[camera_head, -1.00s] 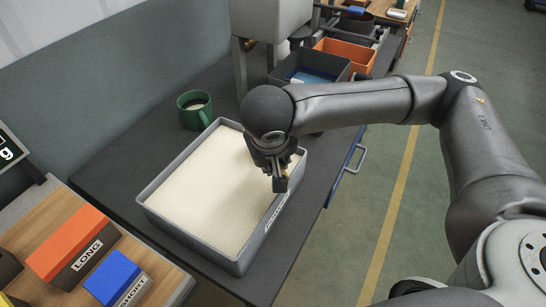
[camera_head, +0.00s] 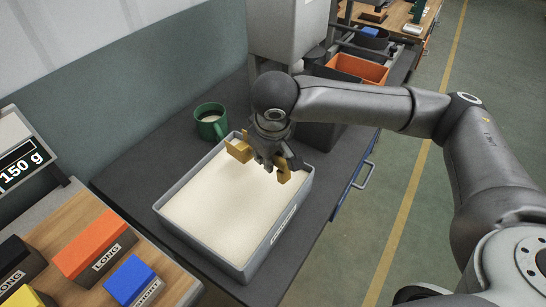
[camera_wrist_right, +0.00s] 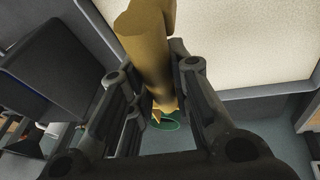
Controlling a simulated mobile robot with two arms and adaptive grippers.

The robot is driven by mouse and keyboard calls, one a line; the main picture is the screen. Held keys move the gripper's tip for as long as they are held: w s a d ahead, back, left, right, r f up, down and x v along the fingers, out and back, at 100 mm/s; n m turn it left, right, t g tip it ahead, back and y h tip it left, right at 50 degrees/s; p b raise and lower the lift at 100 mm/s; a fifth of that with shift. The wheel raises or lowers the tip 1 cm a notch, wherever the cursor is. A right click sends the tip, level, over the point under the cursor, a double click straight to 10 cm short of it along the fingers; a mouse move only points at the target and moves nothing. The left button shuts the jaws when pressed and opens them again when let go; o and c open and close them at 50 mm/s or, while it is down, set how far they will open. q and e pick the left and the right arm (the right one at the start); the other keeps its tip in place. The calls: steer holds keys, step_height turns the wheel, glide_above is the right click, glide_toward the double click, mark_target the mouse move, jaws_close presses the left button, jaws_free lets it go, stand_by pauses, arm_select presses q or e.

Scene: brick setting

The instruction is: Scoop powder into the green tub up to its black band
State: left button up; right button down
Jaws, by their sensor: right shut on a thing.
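The green tub (camera_head: 212,128) is upright on the dark bench, behind the powder tray. Something pale shows inside it below a dark ring; I cannot tell the level against the black band. The grey tray (camera_head: 187,237) holds a broad bed of pale powder (camera_head: 225,205). My right gripper (camera_head: 276,166) is shut on a yellow scoop (camera_head: 239,149) and holds it over the tray's back part, close to the tub. The scoop also shows in the right wrist view (camera_wrist_right: 146,50), with a green rim (camera_wrist_right: 171,126) partly hidden behind the fingers. My left gripper is not in view.
A display (camera_head: 22,170) reading 150 g stands at the left. Orange (camera_head: 93,243), blue (camera_head: 129,280) and other labelled blocks lie on the wooden surface in front. An orange bin (camera_head: 358,70) stands at the back. The bench left of the tray is clear.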

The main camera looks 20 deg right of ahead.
mark_target(252, 153)
steer(key=w+d+r+n+p, duration=0.3)
steer(key=w+n+p, duration=0.2)
steer(key=n+p, duration=0.45)
steer(key=w+d+r+n+p, duration=0.3)
steer(key=w+r+n+p, duration=0.1)
steer(key=n+p, duration=0.55)
steer(key=s+a+f+g+y+b, duration=0.1)
steer(key=a+f+b, duration=0.2)
steer(key=f, duration=0.3)
steer(key=s+a+f+g+y+b, duration=0.1)
steer(key=a+f+y+b, duration=0.1)
steer(key=f+b, duration=0.2)
steer(key=s+a+f+y+b, duration=0.1)
steer(key=s+a+f+b, duration=0.1)
steer(key=f, duration=0.5)
steer(key=shift+a+f+g+b, duration=0.4)
steer(key=shift+a+b, duration=0.4)
steer(key=shift+b, duration=0.35)
steer(key=shift+y, duration=0.7)
steer(key=shift+r+p, duration=2.45)
steer(key=shift+r, duration=1.2)
steer(key=shift+d+r+g+p, duration=0.1)
steer(key=shift+r+g+p, duration=0.2)
steer(key=shift+r+p, duration=0.7)
